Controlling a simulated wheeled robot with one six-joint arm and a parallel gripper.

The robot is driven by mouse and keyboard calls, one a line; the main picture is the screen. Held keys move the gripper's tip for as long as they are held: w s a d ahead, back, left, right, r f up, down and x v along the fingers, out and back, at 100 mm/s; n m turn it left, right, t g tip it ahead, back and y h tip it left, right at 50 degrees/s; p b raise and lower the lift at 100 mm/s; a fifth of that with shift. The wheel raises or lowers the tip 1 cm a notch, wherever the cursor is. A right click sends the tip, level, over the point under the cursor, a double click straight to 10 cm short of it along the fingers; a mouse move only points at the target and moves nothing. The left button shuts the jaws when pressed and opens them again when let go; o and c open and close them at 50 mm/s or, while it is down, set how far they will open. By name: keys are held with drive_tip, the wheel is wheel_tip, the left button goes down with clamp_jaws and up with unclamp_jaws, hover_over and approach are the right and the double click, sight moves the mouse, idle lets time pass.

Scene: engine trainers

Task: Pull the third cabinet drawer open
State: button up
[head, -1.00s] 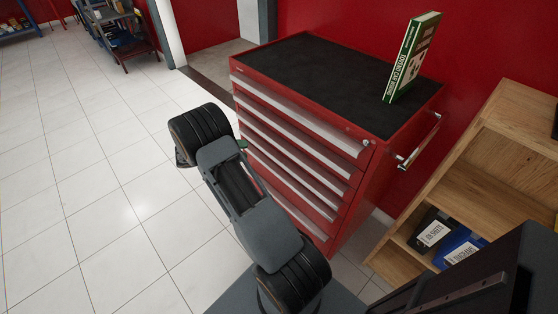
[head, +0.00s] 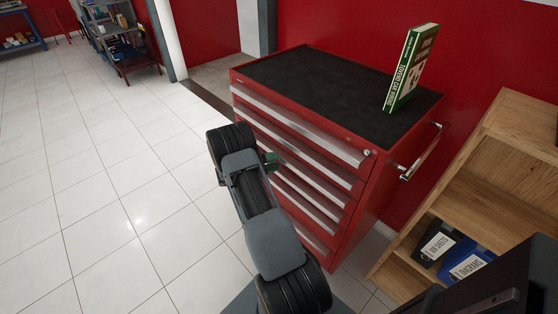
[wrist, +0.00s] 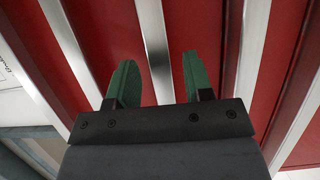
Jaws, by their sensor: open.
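The red cabinet (head: 392,170) has several drawers with long silver handle strips, and every drawer I can see looks shut. The third drawer's strip (head: 325,197) is partly hidden behind my arm. My gripper (head: 270,160) is at the cabinet's drawer front, with only a bit of green finger showing there. In the wrist view my gripper (wrist: 160,82) is open, its two green fingers apart and facing the red front. A silver handle strip (wrist: 154,45) runs between the fingers, with a gap on both sides. I cannot tell for certain which drawer it belongs to.
A green and white book (head: 410,68) stands on the cabinet's black top. A side handle (head: 421,153) sticks out on the right. A wooden shelf (head: 470,185) with binders stands close on the right. The tiled floor on the left is clear.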

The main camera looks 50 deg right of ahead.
drive_tip(key=shift+x, duration=1.2)
drive_tip(key=shift+c, duration=0.5)
clamp_jaws()
drive_tip(key=shift+f, duration=0.1)
